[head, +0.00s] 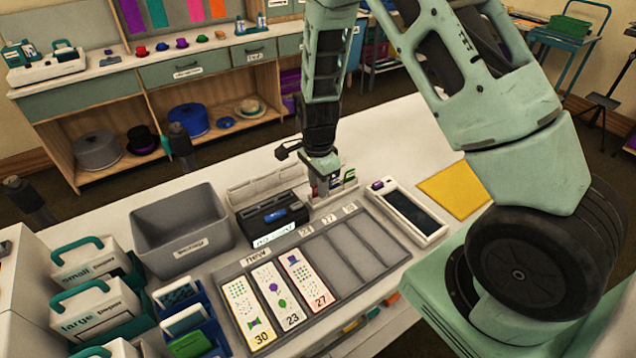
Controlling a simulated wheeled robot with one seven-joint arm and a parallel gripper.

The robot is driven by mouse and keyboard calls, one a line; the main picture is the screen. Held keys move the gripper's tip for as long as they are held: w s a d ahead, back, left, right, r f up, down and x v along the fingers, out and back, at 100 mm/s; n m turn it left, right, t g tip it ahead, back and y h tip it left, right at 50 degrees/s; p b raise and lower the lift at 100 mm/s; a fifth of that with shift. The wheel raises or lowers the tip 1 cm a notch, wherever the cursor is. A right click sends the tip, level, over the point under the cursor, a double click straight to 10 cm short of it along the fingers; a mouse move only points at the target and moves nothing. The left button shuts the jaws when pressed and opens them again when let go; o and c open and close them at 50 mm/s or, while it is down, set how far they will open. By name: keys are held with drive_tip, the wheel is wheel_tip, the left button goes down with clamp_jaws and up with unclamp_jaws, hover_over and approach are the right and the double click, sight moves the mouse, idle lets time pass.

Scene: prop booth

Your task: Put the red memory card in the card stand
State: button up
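My gripper (325,189) points down at the back of the white table, just right of the black device. It is over or at a low pale holder, which I take for the card stand (322,200). Small cards with green and red parts (348,176) show upright just right of the fingers. The fingers and the near end of the holder overlap in the picture, so I cannot tell whether they touch. The fingers are too small to tell whether they are open or hold a card. I cannot single out the red memory card for sure.
A black device (272,217) and a grey bin (180,232) stand left of my gripper. A white device with a dark screen (408,212) and a yellow sheet (453,190) lie right. In front is a grey sectioned tray (358,262) with numbered cards. The table's back right is clear.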

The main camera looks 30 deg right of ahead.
wheel_tip(320, 180, up, 18)
drive_tip(key=b, duration=0.1)
drive_tip(key=shift+f, duration=0.25)
idle(0.4)
idle(0.6)
drive_tip(key=s+a+r+n+y, duration=0.1)
drive_tip(key=s+a+r+n, duration=0.1)
drive_tip(key=s+a+n, duration=1.7)
drive_tip(key=s+n, duration=0.6)
drive_tip(key=shift+s+a+f+n, duration=0.2)
drive_tip(key=shift+s+n, duration=0.2)
drive_tip(key=shift+a, duration=0.1)
